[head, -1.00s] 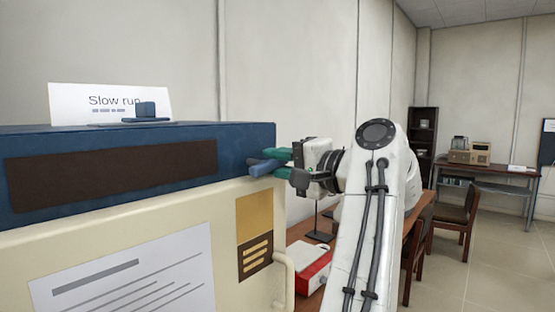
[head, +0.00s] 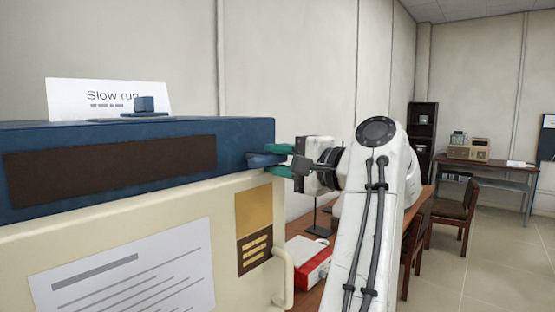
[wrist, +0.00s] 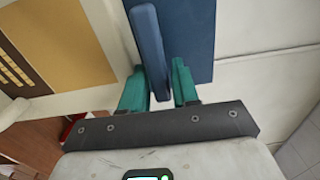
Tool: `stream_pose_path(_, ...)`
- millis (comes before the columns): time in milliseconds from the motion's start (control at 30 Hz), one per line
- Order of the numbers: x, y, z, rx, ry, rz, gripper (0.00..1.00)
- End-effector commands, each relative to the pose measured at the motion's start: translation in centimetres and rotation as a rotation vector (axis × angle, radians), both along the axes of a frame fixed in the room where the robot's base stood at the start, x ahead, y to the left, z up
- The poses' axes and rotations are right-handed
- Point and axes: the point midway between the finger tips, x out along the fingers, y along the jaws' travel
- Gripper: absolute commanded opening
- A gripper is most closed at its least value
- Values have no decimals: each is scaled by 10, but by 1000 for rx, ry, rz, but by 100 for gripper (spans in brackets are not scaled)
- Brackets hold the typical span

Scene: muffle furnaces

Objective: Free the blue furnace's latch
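The blue furnace (head: 225,140) has a dark blue top and a cream front. Its latch, a blue lever (head: 262,159), sticks out at the right end of the blue top and lies about level. The lever's pivot is not clearly visible.
A "Slow run" card (head: 105,97) and a small blue block (head: 144,105) stand on the furnace. A cream door handle (head: 284,275) is below the latch. A red and white box (head: 313,262) sits on the table behind. Chairs and a bench stand farther right.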

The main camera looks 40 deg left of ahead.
Motion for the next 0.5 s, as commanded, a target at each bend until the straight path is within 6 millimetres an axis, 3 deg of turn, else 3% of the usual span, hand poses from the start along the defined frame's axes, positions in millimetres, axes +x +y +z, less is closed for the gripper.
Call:
stream_pose_path(133, 0, 0, -2, -4, 0, 0, 45)
stream_pose_path(500, -1, 1, -5, -10, 3, 4, 45)
